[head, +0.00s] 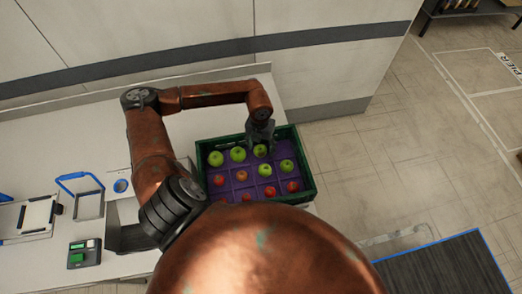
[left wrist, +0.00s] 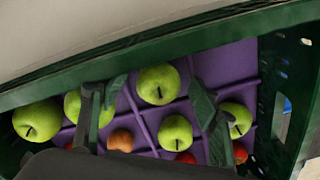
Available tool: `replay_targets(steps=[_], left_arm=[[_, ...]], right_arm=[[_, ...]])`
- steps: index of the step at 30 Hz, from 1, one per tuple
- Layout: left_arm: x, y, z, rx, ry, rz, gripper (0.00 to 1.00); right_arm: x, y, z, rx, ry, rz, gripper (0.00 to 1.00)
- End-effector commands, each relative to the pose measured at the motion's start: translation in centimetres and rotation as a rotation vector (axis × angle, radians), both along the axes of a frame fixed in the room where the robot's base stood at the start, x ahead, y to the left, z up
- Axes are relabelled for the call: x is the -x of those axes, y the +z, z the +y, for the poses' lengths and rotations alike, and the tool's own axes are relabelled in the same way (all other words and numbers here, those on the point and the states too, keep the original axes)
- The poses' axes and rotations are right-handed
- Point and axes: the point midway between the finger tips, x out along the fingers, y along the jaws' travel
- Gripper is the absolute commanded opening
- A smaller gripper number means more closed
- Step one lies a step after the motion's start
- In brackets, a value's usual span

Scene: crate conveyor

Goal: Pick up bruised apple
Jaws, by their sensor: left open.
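A dark green crate (head: 310,172) with a purple divided insert holds green and red apples. One brownish-orange apple (head: 242,176), duller than the others, looks like the bruised apple. It sits in the middle row of the crate, and it shows low in the left wrist view (left wrist: 121,140), partly hidden by my gripper body. My left gripper (head: 261,140) is over the far part of the crate, pointing down. Its open fingers (left wrist: 150,105) straddle the area around a green apple (left wrist: 158,84), with nothing held. My right gripper is not in view.
The crate's far wall (left wrist: 150,45) is close to the fingers. Green apples (head: 215,158) fill the far row; red apples (head: 270,191) sit nearer. A blue-handled frame (head: 85,190) and a small device (head: 84,253) are on the white counter (head: 60,150) at left.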

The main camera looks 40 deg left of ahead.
Motion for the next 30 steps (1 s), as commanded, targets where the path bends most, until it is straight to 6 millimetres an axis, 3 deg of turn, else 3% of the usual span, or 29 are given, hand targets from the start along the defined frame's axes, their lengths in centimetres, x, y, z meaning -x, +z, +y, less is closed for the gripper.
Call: replay_targets(steps=[2, 7, 22, 30], left_arm=[[0.0, 0.0, 0.0, 0.000, 0.001, 0.000, 0.57], [0.0, 0.0, 0.0, 0.000, 0.001, 0.000, 0.46], [0.0, 0.1, 0.0, 0.000, 0.001, 0.000, 0.12], [0.0, 0.2, 0.0, 0.000, 0.000, 0.000, 0.12]], right_arm=[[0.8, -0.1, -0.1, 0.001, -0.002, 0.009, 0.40], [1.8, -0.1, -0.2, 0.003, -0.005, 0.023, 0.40], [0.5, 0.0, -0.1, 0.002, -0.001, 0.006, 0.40], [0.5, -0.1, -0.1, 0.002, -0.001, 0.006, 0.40]])
